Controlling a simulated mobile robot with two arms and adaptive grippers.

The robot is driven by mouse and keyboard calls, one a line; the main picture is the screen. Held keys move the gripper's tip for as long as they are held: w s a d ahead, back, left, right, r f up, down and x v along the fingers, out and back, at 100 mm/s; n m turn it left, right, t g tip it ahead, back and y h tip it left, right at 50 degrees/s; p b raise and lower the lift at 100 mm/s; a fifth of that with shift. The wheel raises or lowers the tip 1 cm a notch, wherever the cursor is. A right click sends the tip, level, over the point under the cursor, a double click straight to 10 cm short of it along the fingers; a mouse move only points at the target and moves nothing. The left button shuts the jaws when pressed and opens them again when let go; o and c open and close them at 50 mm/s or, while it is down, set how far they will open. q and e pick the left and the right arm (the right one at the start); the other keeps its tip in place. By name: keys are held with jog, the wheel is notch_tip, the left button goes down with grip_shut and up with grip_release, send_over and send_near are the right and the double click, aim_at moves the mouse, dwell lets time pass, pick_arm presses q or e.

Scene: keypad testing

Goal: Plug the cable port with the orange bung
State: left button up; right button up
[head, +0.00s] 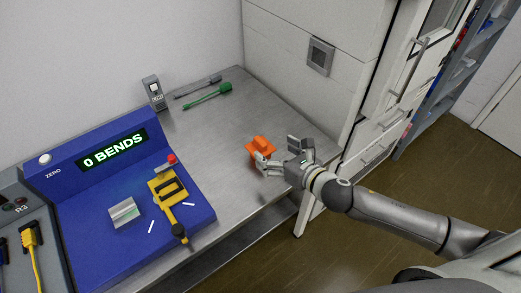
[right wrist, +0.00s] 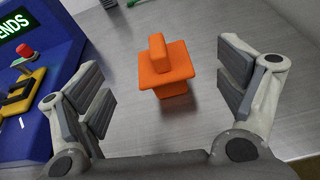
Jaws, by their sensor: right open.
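The orange bung (head: 262,146) stands on the metal bench near its right part. It has a square flange with a raised grip on top and a narrower block below. My right gripper (head: 282,156) is open beside the bung, with nothing held. In the right wrist view the bung (right wrist: 163,68) lies between and beyond the open fingers (right wrist: 165,95), not visibly touched. A square grey-framed port (head: 319,56) is set in the white cabinet wall behind the bench; it looks like the cable port. My left gripper is not in view.
A blue console (head: 85,190) with a "0 BENDS" display and a yellow fixture (head: 168,190) takes up the left of the bench. A green brush-like tool (head: 208,96) and a small grey device (head: 154,92) lie at the back. Bench (head: 225,150) around the bung is clear.

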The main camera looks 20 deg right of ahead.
aim_at(266, 144)
jog(key=shift+w+n, duration=0.25)
jog(key=shift+n, duration=0.25)
jog(key=shift+w+a, duration=0.1)
jog(key=shift+w, duration=0.25)
jog(key=x, duration=0.4)
jog(key=shift+w+a+f+p, duration=0.1)
jog(key=shift+w+a+p, duration=0.15)
jog(key=shift+p, duration=0.1)
jog(key=shift+p+x, duration=0.5)
jog(key=shift+x, duration=2.05)
jog(key=shift+a, duration=0.1)
jog(key=shift+c, duration=0.5)
jog(key=c, duration=1)
jog(key=shift+c, duration=0.4)
jog(key=shift+r, duration=0.25)
